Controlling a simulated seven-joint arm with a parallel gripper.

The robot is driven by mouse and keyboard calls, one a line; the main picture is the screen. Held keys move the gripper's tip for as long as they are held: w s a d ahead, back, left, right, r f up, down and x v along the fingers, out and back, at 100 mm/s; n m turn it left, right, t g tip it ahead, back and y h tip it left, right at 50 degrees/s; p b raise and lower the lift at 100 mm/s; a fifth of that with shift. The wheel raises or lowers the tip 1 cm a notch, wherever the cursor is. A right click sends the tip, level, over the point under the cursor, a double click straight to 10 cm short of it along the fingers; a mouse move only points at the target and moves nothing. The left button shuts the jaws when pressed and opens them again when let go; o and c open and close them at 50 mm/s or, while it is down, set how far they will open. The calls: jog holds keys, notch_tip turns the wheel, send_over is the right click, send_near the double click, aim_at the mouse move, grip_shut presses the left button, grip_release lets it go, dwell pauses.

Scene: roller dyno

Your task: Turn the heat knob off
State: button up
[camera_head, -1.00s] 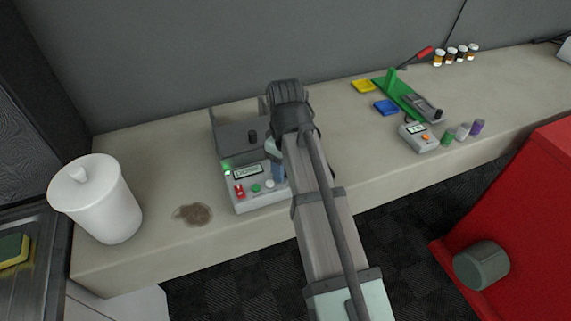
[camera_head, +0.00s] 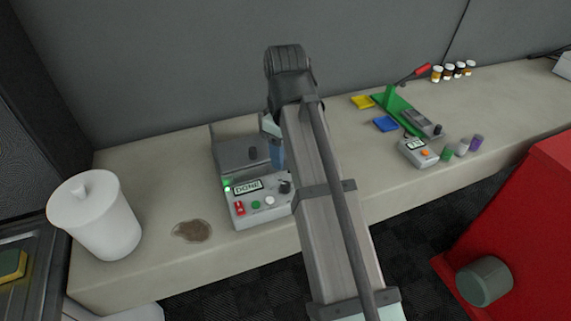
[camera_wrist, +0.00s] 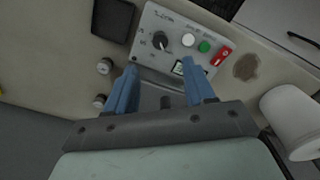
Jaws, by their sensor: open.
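The grey machine (camera_head: 262,208) on the bench has a sloped front panel with a lit display reading "DONE". Its black heat knob (camera_head: 285,187) is at the panel's right end, beside a white button, a green button and a red switch. In the wrist view the knob (camera_wrist: 161,40) lies beyond my fingertips, with small markings beside it that are too small to read. My gripper (camera_wrist: 160,67) is open and empty, its two blue fingers apart and not around the knob. In the head view my arm hides most of the gripper; a blue finger shows above the panel.
A white lidded canister (camera_head: 97,213) and a brown stain (camera_head: 191,231) are left of the machine. On the right are a green lever stand (camera_head: 403,110), a small grey device (camera_head: 418,152) and several small jars. A grey wall stands behind the bench.

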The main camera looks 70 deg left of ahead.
jog(key=shift+r, duration=1.7)
jog(key=shift+w, duration=0.1)
